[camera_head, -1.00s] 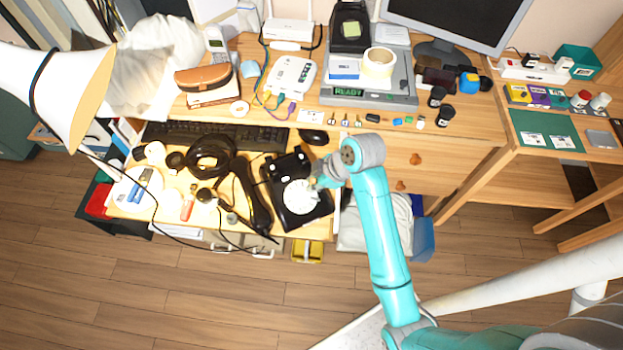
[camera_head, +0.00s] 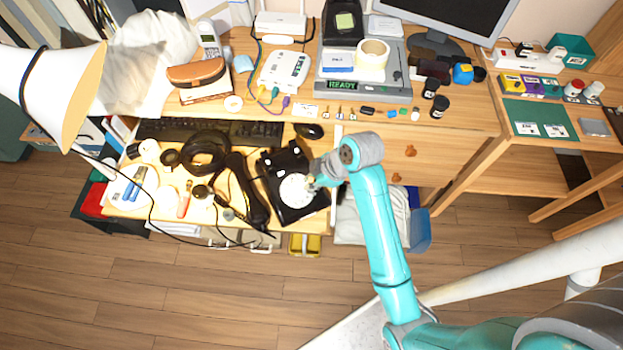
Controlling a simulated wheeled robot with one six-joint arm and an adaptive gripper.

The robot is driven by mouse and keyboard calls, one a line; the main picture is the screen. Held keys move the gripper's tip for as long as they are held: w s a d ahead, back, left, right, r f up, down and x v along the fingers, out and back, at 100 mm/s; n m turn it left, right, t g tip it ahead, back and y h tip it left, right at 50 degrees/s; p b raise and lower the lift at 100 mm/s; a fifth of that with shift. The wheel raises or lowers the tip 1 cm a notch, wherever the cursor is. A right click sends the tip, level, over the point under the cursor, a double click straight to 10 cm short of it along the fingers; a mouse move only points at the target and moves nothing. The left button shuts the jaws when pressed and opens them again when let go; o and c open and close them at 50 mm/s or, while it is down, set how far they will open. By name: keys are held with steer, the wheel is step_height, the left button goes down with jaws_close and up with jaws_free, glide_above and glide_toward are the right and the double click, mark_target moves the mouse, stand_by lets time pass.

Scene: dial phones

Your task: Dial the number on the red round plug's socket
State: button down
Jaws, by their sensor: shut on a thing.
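A black dial phone (camera_head: 298,214) with a round white dial (camera_head: 296,190) sits on the lower desk surface. Its black handset (camera_head: 248,192) lies off the phone, to its left. My gripper (camera_head: 311,183) is over the right edge of the dial, at the end of the teal arm coming from the lower right. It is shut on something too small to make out. On the upper desk, a white socket box (camera_head: 284,70) has green, yellow and purple plugs (camera_head: 286,102) on cords near its front edge. I cannot make out a red round plug or any number.
A keyboard (camera_head: 210,132) and mouse (camera_head: 309,131) lie behind the phone. A grey device reading READY (camera_head: 345,87) stands on the upper desk. A desk lamp (camera_head: 60,90) hangs at the left.

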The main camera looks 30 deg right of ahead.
steer(key=shift+s+a+f, duration=0.1)
steer(key=shift+s, duration=0.1)
steer(key=shift+s+r, duration=0.35)
steer(key=shift+r, duration=0.5)
steer(key=shift+w+a+r, duration=0.25)
steer(key=shift+w+a, duration=0.25)
steer(key=shift+a, duration=0.55)
steer(key=shift+w+a+r, duration=0.2)
steer(key=shift+w+a, duration=0.3)
steer(key=shift+a, duration=0.6)
steer(key=shift+w+a+r, duration=0.25)
steer(key=shift+w+a, duration=0.25)
steer(key=shift+a, duration=0.55)
steer(key=shift+w+f, duration=0.1)
steer(key=shift+f, duration=0.05)
steer(key=shift+w+f, duration=0.15)
steer(key=shift+f, duration=0.25)
